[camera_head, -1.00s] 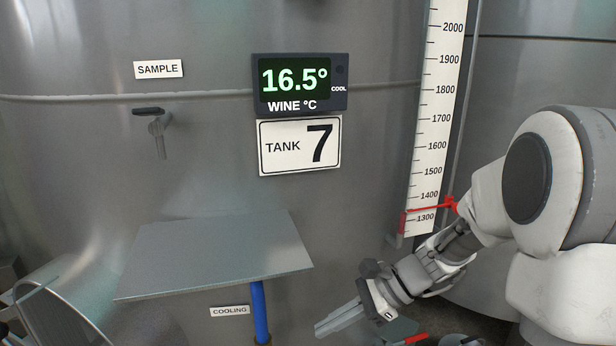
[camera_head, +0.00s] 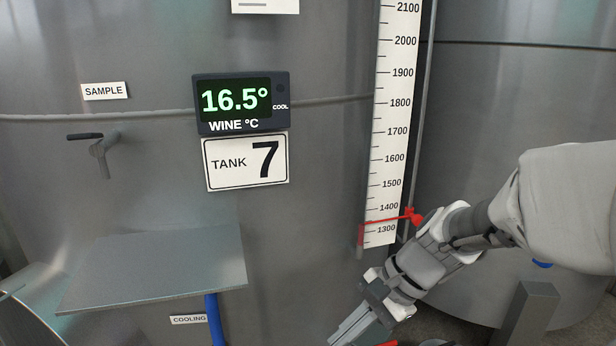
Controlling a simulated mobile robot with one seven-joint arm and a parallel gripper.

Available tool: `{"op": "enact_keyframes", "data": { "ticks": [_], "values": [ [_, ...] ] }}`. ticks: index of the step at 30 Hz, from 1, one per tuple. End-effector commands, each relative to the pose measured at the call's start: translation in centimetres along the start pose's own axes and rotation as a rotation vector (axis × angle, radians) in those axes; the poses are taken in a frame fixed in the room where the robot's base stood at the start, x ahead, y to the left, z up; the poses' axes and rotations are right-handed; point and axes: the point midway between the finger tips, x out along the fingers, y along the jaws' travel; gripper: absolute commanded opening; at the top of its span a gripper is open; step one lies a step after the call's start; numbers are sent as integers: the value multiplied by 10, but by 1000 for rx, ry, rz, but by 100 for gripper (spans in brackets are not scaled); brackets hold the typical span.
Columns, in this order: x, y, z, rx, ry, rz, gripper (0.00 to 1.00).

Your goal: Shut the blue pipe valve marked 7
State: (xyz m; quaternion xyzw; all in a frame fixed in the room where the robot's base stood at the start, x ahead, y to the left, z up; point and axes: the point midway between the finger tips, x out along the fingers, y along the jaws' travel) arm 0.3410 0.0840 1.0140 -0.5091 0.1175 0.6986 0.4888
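A plate reading TANK 7 (camera_head: 246,162) is on the steel tank above. My gripper (camera_head: 350,334) points down and left at the bottom, right of the blue pipe and apart from it. Its fingertips are at the frame edge, so I cannot tell how far apart the fingers are.
The metal shelf (camera_head: 160,270) juts out above the pipe. A sample tap (camera_head: 100,150) sticks out at left. A level scale (camera_head: 398,130) with a red pointer stands behind my arm. A dark grey post (camera_head: 530,310) is at lower right.

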Motion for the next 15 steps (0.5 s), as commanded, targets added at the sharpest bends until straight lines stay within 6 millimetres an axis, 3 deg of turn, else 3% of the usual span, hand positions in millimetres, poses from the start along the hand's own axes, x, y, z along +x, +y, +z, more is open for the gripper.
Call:
{"op": "enact_keyframes", "data": {
  "ticks": [1,3,15],
  "values": [
    [-18,3,12,-81,52,13,0],
    [-35,10,22,-189,121,40,0],
    [-130,50,60,-775,524,213,0]
  ]
}}
